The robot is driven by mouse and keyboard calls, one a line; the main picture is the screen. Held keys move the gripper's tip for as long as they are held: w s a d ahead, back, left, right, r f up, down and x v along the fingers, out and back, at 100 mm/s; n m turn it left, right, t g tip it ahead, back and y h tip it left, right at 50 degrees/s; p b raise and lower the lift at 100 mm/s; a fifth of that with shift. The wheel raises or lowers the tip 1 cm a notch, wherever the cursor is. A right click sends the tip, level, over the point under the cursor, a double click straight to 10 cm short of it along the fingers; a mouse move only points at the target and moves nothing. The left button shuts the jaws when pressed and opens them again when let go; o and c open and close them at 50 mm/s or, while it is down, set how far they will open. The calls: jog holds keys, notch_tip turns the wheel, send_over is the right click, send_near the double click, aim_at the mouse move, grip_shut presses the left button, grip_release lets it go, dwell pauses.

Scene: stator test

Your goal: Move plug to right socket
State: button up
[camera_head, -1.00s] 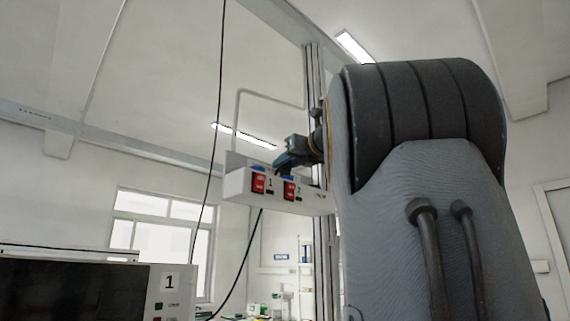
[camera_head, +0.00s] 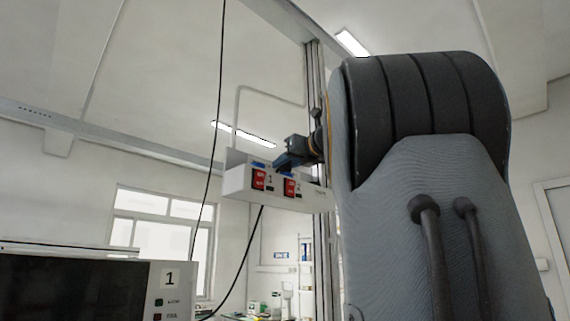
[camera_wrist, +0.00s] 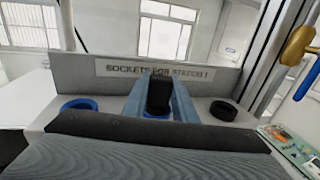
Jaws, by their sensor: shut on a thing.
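My gripper (camera_wrist: 157,108) is shut on the black plug (camera_wrist: 159,90), which stands upright between its two blue-grey fingers in the wrist view. A blue ring (camera_wrist: 156,115) shows just under the plug; I cannot tell whether the plug is seated in it or above it. To the right is a black ring socket (camera_wrist: 223,111), empty. To the left is a blue ring socket (camera_wrist: 79,105). In the head view my gripper (camera_head: 284,162) is over the top of the white socket box (camera_head: 240,181), and the plug is hidden.
A back panel labelled for station 1 (camera_wrist: 112,69) rises behind the sockets. The box front carries red switches (camera_head: 259,179). A black cable (camera_head: 210,130) hangs left of the box. A monitor-like unit (camera_head: 75,290) stands lower left. A green circuit board (camera_wrist: 285,140) lies at right.

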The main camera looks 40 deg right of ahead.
jog(key=o, duration=1.1)
jog(key=shift+s, duration=0.15)
jog(key=s+b, duration=0.1)
jog(key=s, duration=0.1)
jog(key=s+b, duration=0.1)
jog(key=s, duration=0.2)
jog(key=s+a, duration=0.1)
jog(key=s, duration=0.1)
jog(key=shift+s+b, duration=0.25)
jog(key=shift+b, duration=0.15)
jog(key=shift+a, duration=0.1)
